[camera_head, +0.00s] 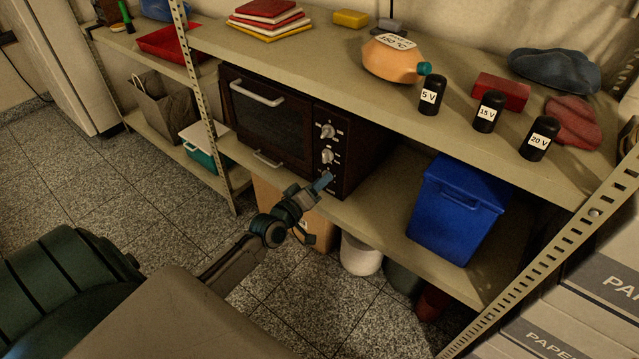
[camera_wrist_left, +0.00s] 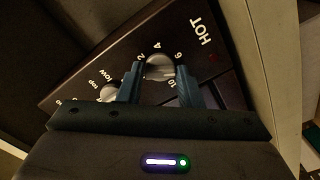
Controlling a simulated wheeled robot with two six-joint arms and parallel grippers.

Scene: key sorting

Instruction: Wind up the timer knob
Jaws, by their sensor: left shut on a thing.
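The dark oven (camera_head: 262,116) stands on the middle shelf, with a column of knobs on its right-hand panel. The timer knob (camera_wrist_left: 160,72) is the lowest one, silver-grey, with numbers 2, 4, 6 and 10 around it. It sits between the two blue fingers of my left gripper (camera_wrist_left: 159,86), which are shut on it. In the head view my left gripper (camera_head: 322,183) is at the bottom of the panel and largely hides this knob. The middle knob (camera_head: 327,156) and top knob (camera_head: 327,131) are clear of it. My right gripper is not in view.
A blue bin (camera_head: 458,212) stands on the same shelf to the right. The shelf above holds an orange jug (camera_head: 392,60), black labelled cylinders (camera_head: 432,96) and cloths. The "HOT" label (camera_wrist_left: 201,29) is beside the timer knob. A metal shelf post (camera_head: 200,100) rises left of the oven.

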